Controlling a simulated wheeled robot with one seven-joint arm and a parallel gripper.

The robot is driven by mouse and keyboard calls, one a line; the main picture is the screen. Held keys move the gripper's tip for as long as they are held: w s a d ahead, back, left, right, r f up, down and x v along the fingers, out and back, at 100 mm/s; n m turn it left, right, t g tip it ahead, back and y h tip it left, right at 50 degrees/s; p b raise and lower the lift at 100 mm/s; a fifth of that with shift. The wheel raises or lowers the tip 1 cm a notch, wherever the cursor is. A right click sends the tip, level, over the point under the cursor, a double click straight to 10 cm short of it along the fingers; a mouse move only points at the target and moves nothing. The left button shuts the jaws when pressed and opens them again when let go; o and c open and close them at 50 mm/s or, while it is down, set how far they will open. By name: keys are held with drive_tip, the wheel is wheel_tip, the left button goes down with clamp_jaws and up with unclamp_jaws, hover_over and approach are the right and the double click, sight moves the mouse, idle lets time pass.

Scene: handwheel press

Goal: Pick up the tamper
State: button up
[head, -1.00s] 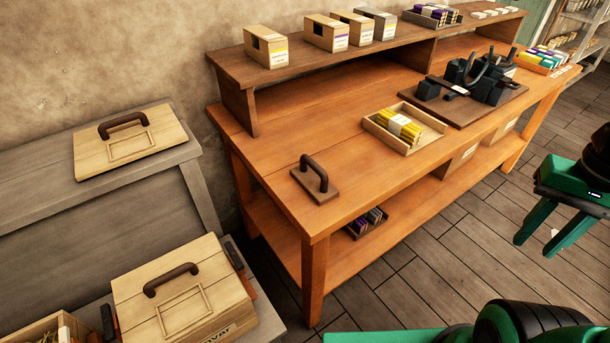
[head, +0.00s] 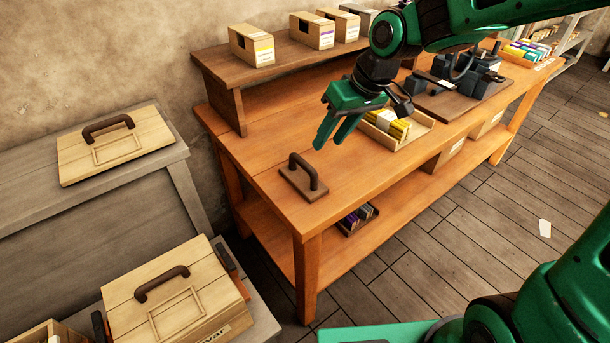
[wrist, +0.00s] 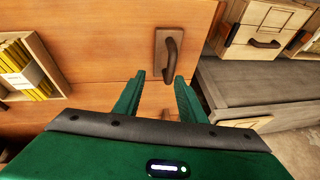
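The tamper (head: 303,183), a small flat brown block with a dark arched handle, lies on the near left corner of the orange workbench (head: 270,185). It also shows in the wrist view (wrist: 161,48), just beyond my fingertips. My gripper (head: 332,140) is open and empty, above the bench, up and to the right of the tamper in the head view. In the wrist view, my gripper's two fingers (wrist: 160,82) are spread apart and point toward the tamper's handle without touching it.
A tray of yellow-wrapped bundles (head: 408,138) and the dark press (head: 465,78) stand farther right on the bench. A raised shelf (head: 285,60) with boxes runs along the back. Wooden lidded boxes (head: 170,300) are at the left. The bench around the tamper is clear.

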sight(303, 160)
drive_tip(key=shift+n+y, duration=0.3)
drive_tip(key=a+f, duration=0.2)
drive_tip(key=w+a+f, duration=0.1)
drive_tip(key=a+f, duration=0.1)
drive_tip(key=shift+w+a, duration=0.1)
drive_tip(key=shift+a, duration=0.1)
drive_tip(key=shift+d+x, duration=0.15)
drive_tip(key=shift+x, duration=1.45)
drive_tip(key=shift+d+x, duration=0.1)
drive_tip(key=shift+x, duration=1.45)
drive_tip(key=shift+f, duration=0.15)
clamp_jaws()
